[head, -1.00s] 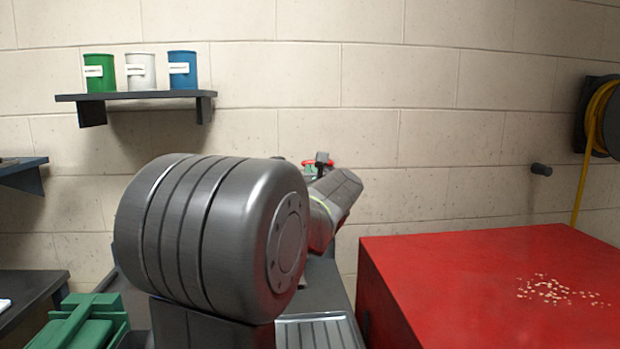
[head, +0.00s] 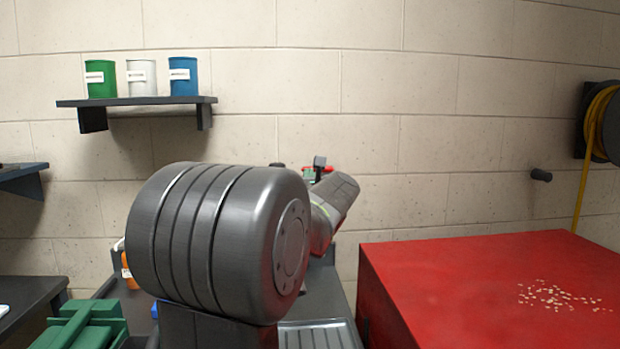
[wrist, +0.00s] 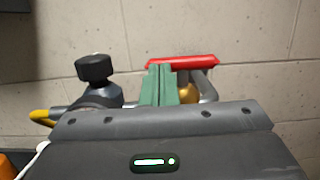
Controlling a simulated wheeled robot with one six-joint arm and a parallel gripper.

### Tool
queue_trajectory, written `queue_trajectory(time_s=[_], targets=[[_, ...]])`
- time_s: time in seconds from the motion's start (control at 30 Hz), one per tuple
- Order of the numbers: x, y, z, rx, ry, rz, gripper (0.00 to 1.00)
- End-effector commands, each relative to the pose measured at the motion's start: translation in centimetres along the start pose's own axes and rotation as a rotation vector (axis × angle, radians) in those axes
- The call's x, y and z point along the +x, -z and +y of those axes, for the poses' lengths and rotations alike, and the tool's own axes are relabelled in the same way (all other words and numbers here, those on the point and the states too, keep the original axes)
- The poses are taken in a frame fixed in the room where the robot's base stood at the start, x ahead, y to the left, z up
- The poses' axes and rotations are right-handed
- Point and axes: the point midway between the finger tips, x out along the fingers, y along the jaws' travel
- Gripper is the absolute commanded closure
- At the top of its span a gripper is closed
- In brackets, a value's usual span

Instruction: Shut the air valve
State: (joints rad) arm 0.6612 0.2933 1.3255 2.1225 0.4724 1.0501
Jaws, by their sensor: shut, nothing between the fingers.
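The air valve's red lever handle (wrist: 185,61) lies level across the wrist view, above a brass valve body (wrist: 188,93) and a grey pipe. My gripper (wrist: 160,70) has green fingers, shut together and empty. They stand in front of the handle's left part and hide some of the valve. I cannot tell whether they touch the handle. In the head view only a small piece of the red handle (head: 325,169) shows, beyond my arm, which hides most of the valve and gripper.
A black-knobbed fitting (wrist: 95,70) stands left of the valve, with a yellow part (wrist: 41,116) farther left. A red box (head: 480,275) fills the right side. A shelf (head: 140,102) with three cans is on the wall, and a hose reel (head: 600,120) hangs at right.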

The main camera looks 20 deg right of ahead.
Motion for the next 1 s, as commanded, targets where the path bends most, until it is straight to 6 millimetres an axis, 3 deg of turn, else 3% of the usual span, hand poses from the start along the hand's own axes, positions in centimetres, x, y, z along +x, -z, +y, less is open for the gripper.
queue_trajectory(time_s=[0.47,1.0], targets=[[0.4,0.3,0.7,0.0,-0.003,0.0,1.0],[2.2,0.6,1.8,0.0,-0.002,0.0,1.0]])
